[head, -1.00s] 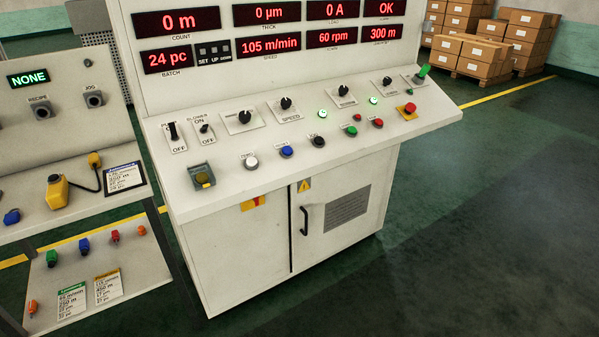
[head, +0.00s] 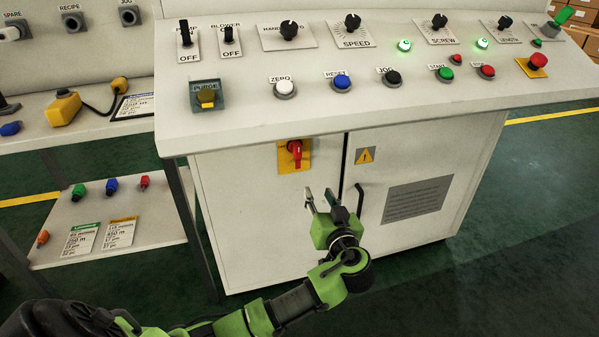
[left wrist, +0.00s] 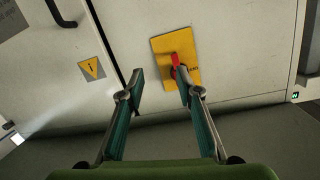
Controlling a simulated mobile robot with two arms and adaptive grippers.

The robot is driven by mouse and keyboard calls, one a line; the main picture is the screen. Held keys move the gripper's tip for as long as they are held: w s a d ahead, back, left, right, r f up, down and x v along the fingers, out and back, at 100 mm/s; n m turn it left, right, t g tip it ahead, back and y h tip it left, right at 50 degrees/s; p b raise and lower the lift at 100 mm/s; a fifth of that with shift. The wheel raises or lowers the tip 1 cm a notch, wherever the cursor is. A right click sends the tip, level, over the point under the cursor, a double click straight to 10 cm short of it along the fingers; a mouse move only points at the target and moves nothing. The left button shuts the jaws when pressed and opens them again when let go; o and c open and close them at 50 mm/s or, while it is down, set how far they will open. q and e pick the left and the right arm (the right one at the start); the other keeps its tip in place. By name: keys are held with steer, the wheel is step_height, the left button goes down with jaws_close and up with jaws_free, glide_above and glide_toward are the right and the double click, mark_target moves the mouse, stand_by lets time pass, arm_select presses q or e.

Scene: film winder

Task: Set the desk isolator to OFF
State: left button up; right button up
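The desk isolator is a red rotary handle (head: 295,150) on a yellow plate (head: 284,163), on the left cabinet door under the desk. In the head view the handle points roughly down. It also shows in the left wrist view as a red handle (left wrist: 175,65) on a yellow plate (left wrist: 189,48), beyond the fingertips. Lettering on the plate is too small to read. My left gripper (head: 320,198) is open and empty, below and slightly right of the isolator. In the left wrist view its fingers (left wrist: 160,84) are spread, the right tip near the handle in the picture. My right gripper is out of view.
The desk front edge (head: 400,115) overhangs the cabinet. A black door handle (head: 360,200) stands out close to the right of my gripper. A side shelf (head: 135,245) with coloured plugs stands left. The floor at right is clear.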

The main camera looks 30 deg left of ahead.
arm_select(q)
step_height(320, 180, up, 6)
steer(key=s+n+y+b, duration=0.1)
steer(key=s+n+y, duration=0.1)
steer(key=n, duration=0.1)
glide_toward(299, 150)
steer(key=b+x, duration=0.1)
steer(key=x, duration=0.4)
steer(key=shift+s, duration=0.1)
steer(key=x, duration=0.3)
steer(key=shift+w+a, duration=0.25)
steer(key=shift+w, duration=0.05)
steer(key=shift+w+a, duration=0.35)
steer(key=shift+a, duration=0.05)
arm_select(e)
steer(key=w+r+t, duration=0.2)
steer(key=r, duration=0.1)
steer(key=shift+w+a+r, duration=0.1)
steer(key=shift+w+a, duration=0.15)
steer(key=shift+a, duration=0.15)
arm_select(q)
jaws_close()
